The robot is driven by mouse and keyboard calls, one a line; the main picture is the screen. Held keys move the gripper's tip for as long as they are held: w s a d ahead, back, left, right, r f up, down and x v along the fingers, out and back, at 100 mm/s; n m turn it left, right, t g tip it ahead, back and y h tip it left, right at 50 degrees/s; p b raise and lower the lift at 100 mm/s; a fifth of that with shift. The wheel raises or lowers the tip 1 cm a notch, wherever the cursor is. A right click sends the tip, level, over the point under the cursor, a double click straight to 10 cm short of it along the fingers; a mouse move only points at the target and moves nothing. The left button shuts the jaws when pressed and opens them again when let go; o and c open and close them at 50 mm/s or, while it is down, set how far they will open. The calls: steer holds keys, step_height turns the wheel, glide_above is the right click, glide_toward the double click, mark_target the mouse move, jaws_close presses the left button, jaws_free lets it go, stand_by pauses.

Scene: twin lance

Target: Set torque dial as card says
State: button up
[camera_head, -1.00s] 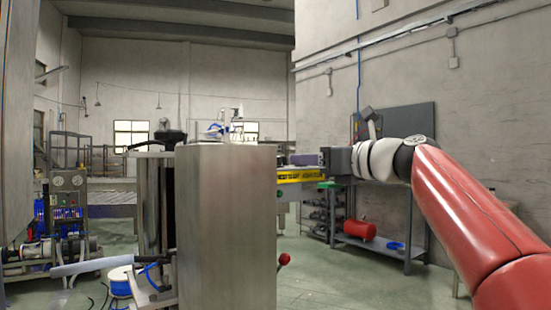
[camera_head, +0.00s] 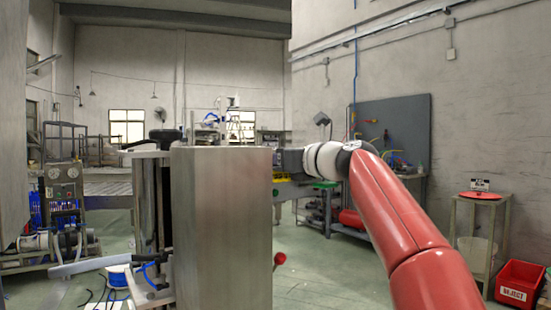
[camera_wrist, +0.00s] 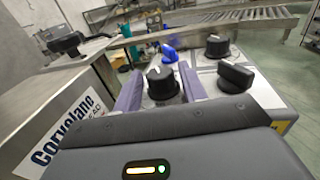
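In the wrist view, a round black dial (camera_wrist: 162,83) with a white pointer mark sits on a pale panel (camera_wrist: 205,72). The two purple fingers of my gripper (camera_wrist: 161,92) stand apart, one on each side of this dial. The gripper looks open; whether a finger touches the dial is unclear. A blue knob (camera_wrist: 168,53) is behind it, and black knobs stand to the right, one farther back (camera_wrist: 216,46) and one nearer (camera_wrist: 237,76). No dial lettering is readable.
A tall metal cabinet (camera_head: 222,230) hides part of the work area in the head view. A red-topped stand (camera_head: 479,196) and a red reject bin (camera_head: 519,284) are at the right. A plate marked Corvelane (camera_wrist: 68,128) is left of the fingers.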

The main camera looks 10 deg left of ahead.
steer(key=c, duration=0.7)
steer(key=shift+s+a+m+t+h, duration=0.15)
steer(key=shift+m+t+h, duration=0.3)
steer(key=shift+t, duration=0.1)
steer(key=shift+s+a+m+t+h, duration=0.1)
steer(key=shift+s+m+t+h, duration=0.05)
steer(key=shift+m+t+h, duration=0.3)
steer(key=shift+a+f+m+t+h, duration=0.1)
steer(key=shift+m+t+h, duration=1)
steer(key=shift+t+h, duration=0.1)
steer(key=shift+m+t+h, duration=0.3)
steer(key=shift+t, duration=0.1)
steer(key=o, duration=1)
steer(key=shift+w+d, duration=0.15)
steer(key=shift+d, duration=0.1)
